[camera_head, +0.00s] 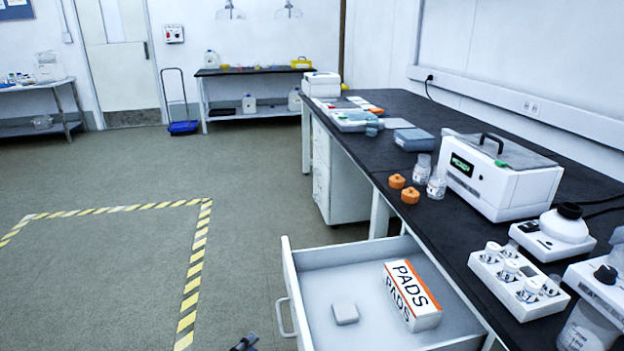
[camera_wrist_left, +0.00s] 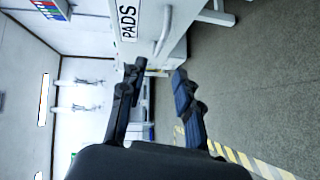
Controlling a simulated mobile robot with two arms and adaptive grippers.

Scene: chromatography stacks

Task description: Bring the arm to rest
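My left gripper (camera_head: 245,343) shows only as a dark tip at the bottom edge of the head view, on the floor side of the drawer and apart from its handle. In the left wrist view my left gripper (camera_wrist_left: 156,72) has its two dark fingers spread with nothing between them. My right gripper is in neither view.
An open white drawer (camera_head: 292,272) juts from the bench, holding a PADS box (camera_head: 412,294) and a small grey block (camera_head: 345,313). The dark benchtop (camera_head: 462,212) carries a white instrument (camera_head: 500,178) and a vial rack (camera_head: 518,284). Floor on the left is clear.

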